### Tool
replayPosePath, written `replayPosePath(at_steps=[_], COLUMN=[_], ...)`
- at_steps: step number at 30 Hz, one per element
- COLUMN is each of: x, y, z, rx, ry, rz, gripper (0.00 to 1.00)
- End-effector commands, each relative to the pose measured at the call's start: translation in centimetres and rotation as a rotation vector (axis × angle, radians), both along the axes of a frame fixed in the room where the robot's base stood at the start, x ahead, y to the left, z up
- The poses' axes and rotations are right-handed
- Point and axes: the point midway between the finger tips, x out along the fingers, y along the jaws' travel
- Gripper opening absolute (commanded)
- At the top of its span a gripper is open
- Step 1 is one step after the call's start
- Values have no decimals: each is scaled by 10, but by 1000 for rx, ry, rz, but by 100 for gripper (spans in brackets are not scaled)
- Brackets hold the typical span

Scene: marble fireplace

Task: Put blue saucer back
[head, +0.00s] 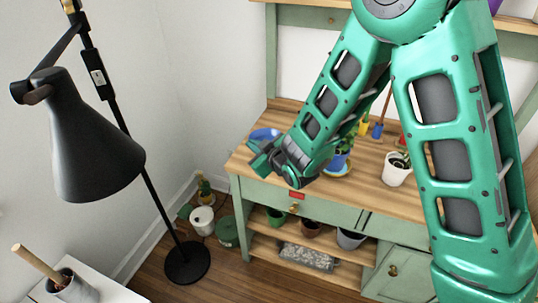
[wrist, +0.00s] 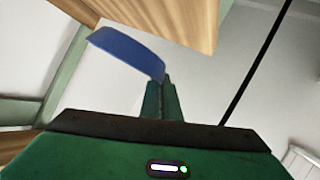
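The blue saucer (head: 265,134) is at the left end of the wooden workbench top (head: 372,198) in the head view, partly hidden by my gripper (head: 262,153). In the wrist view the saucer (wrist: 128,48) is seen nearly edge-on and tilted. Its near rim sits between the tips of my gripper's fingers (wrist: 162,88), which are close together. My gripper is shut on this rim. The saucer appears beside the bench edge; whether it touches the bench top cannot be told.
A blue pot (head: 341,160) with a plant and a white pot (head: 397,170) stand on the bench. Lower shelves hold more pots (head: 311,228). A black floor lamp (head: 95,145) stands at left. Pots (head: 202,220) stand on the floor between lamp and bench.

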Motion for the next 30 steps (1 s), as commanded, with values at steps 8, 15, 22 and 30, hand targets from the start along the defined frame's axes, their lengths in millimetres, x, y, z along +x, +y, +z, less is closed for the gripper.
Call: replayPosePath(at_steps=[8,15,22,30], x=[31,41,41,41], y=[-32,-42,-42,-42], z=[-26,-36,-59,-76], rx=[1,1,0,1], ry=[1,-1,2,-1], rz=[-5,-1,0,0], gripper=[0,0,0,0])
